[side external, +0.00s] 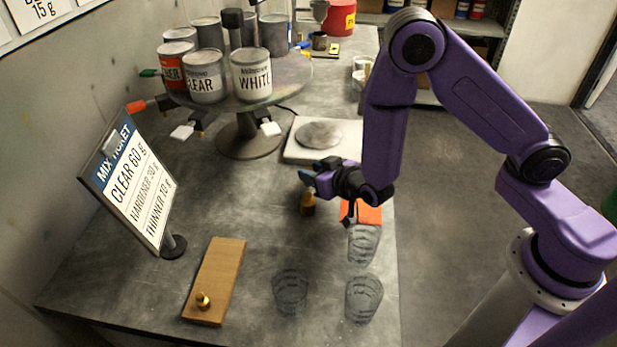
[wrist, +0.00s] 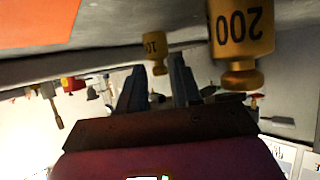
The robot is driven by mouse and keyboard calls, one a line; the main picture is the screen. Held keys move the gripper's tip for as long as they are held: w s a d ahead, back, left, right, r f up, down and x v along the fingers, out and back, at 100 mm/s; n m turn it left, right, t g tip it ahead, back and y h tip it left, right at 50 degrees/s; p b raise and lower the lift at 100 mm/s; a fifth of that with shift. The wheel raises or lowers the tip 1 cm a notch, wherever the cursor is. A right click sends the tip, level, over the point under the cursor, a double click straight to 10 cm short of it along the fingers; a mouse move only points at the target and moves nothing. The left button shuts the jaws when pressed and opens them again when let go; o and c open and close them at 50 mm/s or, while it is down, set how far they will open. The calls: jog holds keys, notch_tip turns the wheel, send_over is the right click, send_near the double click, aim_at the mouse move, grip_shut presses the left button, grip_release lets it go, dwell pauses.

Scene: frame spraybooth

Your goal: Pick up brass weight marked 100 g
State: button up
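My gripper (side external: 310,172) is over the bench, its fingers apart and empty. In the wrist view, which looks upside down, both fingertips (wrist: 156,64) show. A small brass weight (wrist: 156,46) with a partly readable mark starting "10" appears between and beyond them; its full mark is not legible. A larger brass weight marked 200 (wrist: 240,40) stands nearer, to the right. In the side view, one brass weight (side external: 308,204) stands just below the gripper, its mark unreadable. Another small brass weight (side external: 202,301) is on the wooden block; its mark is unreadable too.
An orange patch (side external: 368,214) and clear cups (side external: 363,298) lie right and in front. A scale (side external: 295,150) is behind the gripper. A turntable with cans (side external: 250,75) stands at the back, and a mix ticket sign (side external: 135,190) at left. Bench between sign and gripper is clear.

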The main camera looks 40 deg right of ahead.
grip_shut()
jog(key=shift+s, duration=0.1)
